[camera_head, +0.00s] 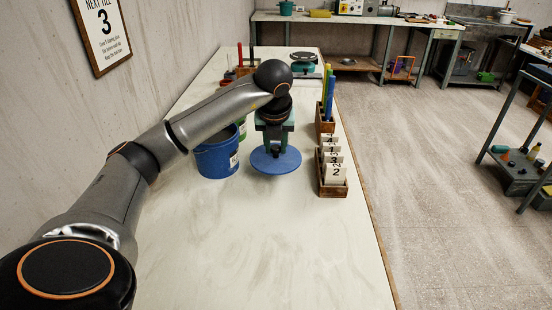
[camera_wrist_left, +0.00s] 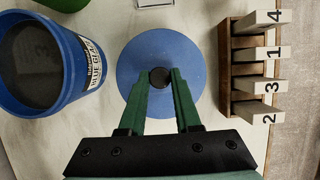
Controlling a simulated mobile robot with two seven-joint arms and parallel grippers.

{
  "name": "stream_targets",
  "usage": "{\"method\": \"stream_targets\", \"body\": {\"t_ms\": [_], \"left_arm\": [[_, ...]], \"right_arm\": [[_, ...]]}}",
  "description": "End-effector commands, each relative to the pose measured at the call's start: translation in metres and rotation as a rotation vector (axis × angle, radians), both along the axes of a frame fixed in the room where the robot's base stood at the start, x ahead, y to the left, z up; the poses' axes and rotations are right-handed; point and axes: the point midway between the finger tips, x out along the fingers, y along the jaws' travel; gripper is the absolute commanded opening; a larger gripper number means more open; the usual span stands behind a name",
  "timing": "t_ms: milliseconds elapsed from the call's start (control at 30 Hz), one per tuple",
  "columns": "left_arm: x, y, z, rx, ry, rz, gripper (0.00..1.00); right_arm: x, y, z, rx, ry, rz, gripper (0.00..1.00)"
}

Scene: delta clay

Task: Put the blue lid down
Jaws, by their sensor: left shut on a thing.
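The blue lid (camera_head: 276,162) is a flat round disc with a dark knob at its centre, at the middle of the long counter in the head view. It also shows face-on in the left wrist view (camera_wrist_left: 148,50). My left gripper (camera_head: 275,148) points down and is shut on the lid's knob; its green fingers (camera_wrist_left: 160,78) close on either side of it. I cannot tell whether the lid touches the counter. The blue bucket (camera_head: 217,157), open at the top with dark contents and a white label, stands just left of the lid. My right gripper is not in view.
A wooden rack of numbered cards (camera_head: 333,176) stands right of the lid, near the counter's edge. A wooden holder with tall coloured sticks (camera_head: 328,100) is behind it. A green container is behind the bucket. The near counter (camera_head: 270,245) is clear.

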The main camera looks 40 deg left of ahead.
Motion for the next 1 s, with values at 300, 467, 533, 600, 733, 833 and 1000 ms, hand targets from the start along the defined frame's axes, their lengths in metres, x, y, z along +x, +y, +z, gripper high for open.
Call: {"method": "stream_targets", "body": {"t_ms": [300,467,533,600,733,833,1000], "left_arm": [[0.007,0.006,-0.033,0.001,0.005,-0.001,0.0],[0.007,0.006,-0.043,0.0,0.0,-0.001,0.0],[0.007,0.006,-0.042,0.0,-0.001,0.0,0.0],[0.007,0.006,-0.042,0.0,-0.001,0.0,0.0],[0.007,0.006,-0.045,0.0,0.0,0.0,0.0],[0.007,0.006,-0.045,0.0,0.0,0.0,0.37],[0.007,0.006,-0.045,0.0,0.0,0.0,0.56]], "right_arm": [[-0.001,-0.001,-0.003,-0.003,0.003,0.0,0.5],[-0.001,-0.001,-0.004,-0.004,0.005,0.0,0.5],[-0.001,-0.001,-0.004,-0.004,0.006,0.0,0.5],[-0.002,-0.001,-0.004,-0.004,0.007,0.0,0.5],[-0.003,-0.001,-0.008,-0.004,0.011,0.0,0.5],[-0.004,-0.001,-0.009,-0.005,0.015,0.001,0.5],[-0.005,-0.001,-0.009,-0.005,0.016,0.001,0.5]]}}
